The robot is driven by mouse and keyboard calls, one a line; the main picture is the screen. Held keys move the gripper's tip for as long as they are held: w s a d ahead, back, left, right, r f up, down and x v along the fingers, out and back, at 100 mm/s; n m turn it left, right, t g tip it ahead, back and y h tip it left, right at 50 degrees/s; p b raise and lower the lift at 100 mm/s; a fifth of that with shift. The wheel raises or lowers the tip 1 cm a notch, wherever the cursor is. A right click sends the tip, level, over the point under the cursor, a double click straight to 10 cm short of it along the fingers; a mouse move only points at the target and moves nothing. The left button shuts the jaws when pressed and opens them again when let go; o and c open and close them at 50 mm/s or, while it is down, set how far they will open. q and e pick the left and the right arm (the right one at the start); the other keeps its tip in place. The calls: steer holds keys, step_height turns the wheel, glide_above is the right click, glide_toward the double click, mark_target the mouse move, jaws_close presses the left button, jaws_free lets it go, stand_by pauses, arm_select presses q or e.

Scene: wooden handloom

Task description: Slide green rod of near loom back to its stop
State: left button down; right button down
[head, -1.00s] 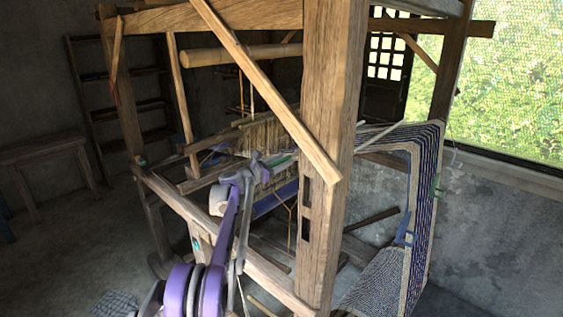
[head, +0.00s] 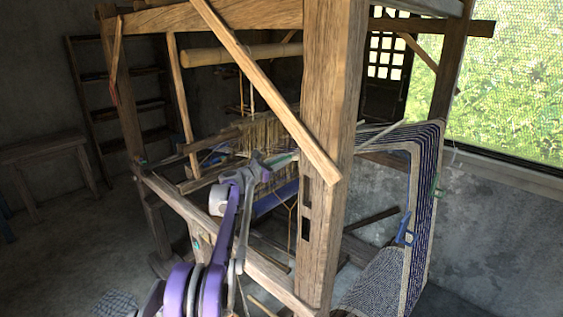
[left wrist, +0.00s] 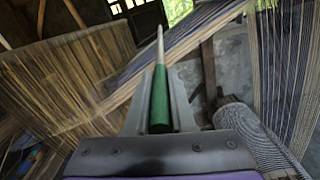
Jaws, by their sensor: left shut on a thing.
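The near loom (head: 325,120) is a wooden frame, and its thick front post hides part of the inside. The green rod (left wrist: 160,98) has a green grip part and a thin pale tip pointing away in the left wrist view. In the head view only a small green bit of the rod (head: 284,160) shows, beside the post and brace. My left gripper (head: 268,163) reaches into the loom and is shut on the rod; its fingers stand on both sides of the green part in the left wrist view. My right gripper is not in view.
Brown warp threads (left wrist: 75,75) spread left of the gripper. Striped blue cloth (head: 425,190) hangs at the loom's right. A stool (head: 45,160) and shelf rack (head: 120,95) stand at the back left.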

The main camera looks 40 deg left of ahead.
arm_select(q)
steer(key=shift+d, duration=0.1)
stand_by(0.6)
